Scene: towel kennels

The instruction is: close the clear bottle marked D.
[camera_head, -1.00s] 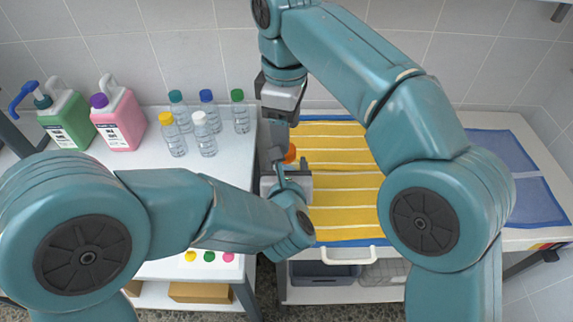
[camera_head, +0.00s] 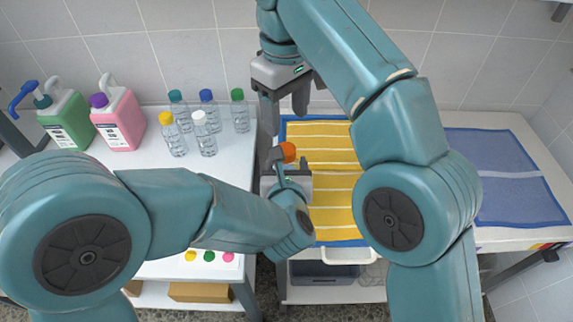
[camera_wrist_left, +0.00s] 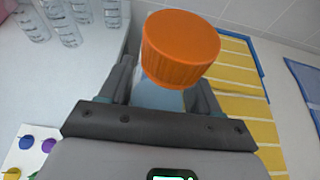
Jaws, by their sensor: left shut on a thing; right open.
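A clear bottle (camera_wrist_left: 158,96) with an orange cap (camera_wrist_left: 180,48) stands between the fingers of my left gripper, which is shut on it. The cap sits on top of the bottle in the left wrist view, and I see no gap under it. The cap (camera_head: 288,151) also shows in the head view, above my left gripper (camera_head: 280,168). The letter D is not visible on the bottle. My right gripper (camera_head: 285,108) is open and empty, above and behind the cap and apart from it.
Several clear bottles with coloured caps (camera_head: 207,133) stand on the white table at left, with a green jug (camera_head: 68,118) and a pink jug (camera_head: 120,118). A yellow striped towel (camera_head: 330,160) and a blue towel (camera_head: 505,180) lie at right.

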